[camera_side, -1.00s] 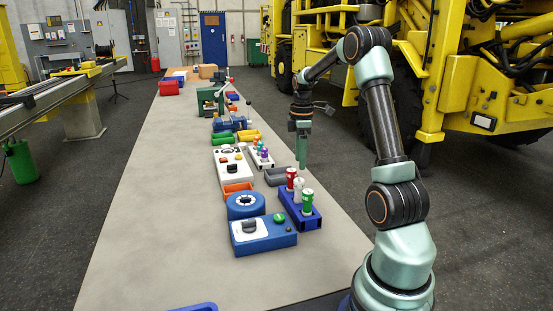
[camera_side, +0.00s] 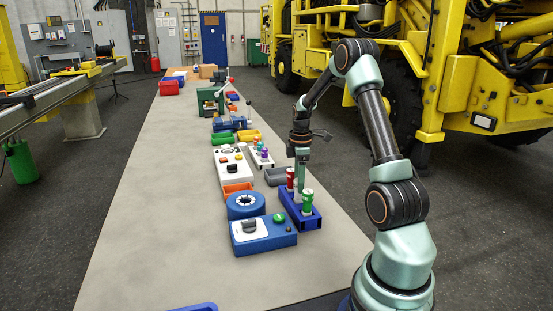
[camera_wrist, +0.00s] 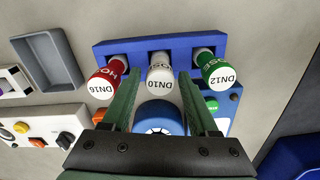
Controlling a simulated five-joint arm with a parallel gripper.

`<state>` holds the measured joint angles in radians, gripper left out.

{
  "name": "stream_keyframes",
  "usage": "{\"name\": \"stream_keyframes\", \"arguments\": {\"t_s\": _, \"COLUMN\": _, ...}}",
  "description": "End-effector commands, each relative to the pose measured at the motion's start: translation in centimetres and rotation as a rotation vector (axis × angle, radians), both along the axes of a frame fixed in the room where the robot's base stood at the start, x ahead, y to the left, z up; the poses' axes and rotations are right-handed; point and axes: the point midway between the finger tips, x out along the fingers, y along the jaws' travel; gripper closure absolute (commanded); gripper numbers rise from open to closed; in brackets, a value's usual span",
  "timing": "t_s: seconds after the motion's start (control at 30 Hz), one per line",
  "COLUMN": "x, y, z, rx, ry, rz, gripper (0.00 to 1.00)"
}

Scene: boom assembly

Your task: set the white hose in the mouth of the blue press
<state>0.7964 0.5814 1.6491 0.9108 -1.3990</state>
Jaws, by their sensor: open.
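The white hose (camera_wrist: 160,82), marked DN10, stands in the middle of the blue rack (camera_wrist: 125,46), between a red hose (camera_wrist: 104,80) and a green hose (camera_wrist: 218,72). My gripper (camera_wrist: 159,76) is open, its green fingers on either side of the white hose. I cannot tell whether they touch it. In the side view my gripper (camera_side: 299,188) is lowered at the rack (camera_side: 308,221) and mostly hides the white hose. The blue press (camera_side: 262,236) with its round, white-ringed mouth (camera_side: 245,203) stands left of the rack. My fingers partly cover it in the wrist view.
A grey tray (camera_side: 275,177) and an orange tray (camera_side: 238,190) lie close behind. A white control panel (camera_side: 233,165) and coloured bins stand farther along the bench (camera_side: 150,220). The bench is clear at left.

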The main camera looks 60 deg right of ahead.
Motion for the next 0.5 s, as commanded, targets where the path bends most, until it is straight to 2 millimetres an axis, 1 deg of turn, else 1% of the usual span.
{"name": "stream_keyframes", "arguments": {"t_s": 0.13, "x": 0.00, "y": 0.00, "z": 0.01, "rx": 0.000, "ry": 0.000, "rz": 0.000, "gripper": 0.40}}
{"name": "stream_keyframes", "arguments": {"t_s": 0.17, "x": 0.00, "y": 0.00, "z": 0.01, "rx": 0.000, "ry": 0.000, "rz": 0.000, "gripper": 0.44}}
{"name": "stream_keyframes", "arguments": {"t_s": 0.2, "x": -0.01, "y": 0.01, "z": 0.02, "rx": 0.000, "ry": 0.000, "rz": 0.000, "gripper": 0.59}}
{"name": "stream_keyframes", "arguments": {"t_s": 0.27, "x": 0.00, "y": 0.00, "z": 0.02, "rx": 0.000, "ry": 0.000, "rz": 0.000, "gripper": 0.82}}
{"name": "stream_keyframes", "arguments": {"t_s": 0.3, "x": 0.00, "y": 0.00, "z": 0.02, "rx": 0.000, "ry": 0.000, "rz": 0.000, "gripper": 0.97}}
{"name": "stream_keyframes", "arguments": {"t_s": 0.33, "x": 0.00, "y": 0.00, "z": 0.02, "rx": 0.000, "ry": 0.000, "rz": 0.000, "gripper": 1.00}}
{"name": "stream_keyframes", "arguments": {"t_s": 0.5, "x": 0.05, "y": -0.05, "z": 0.37, "rx": -0.002, "ry": -0.001, "rz": 0.000, "gripper": 1.00}}
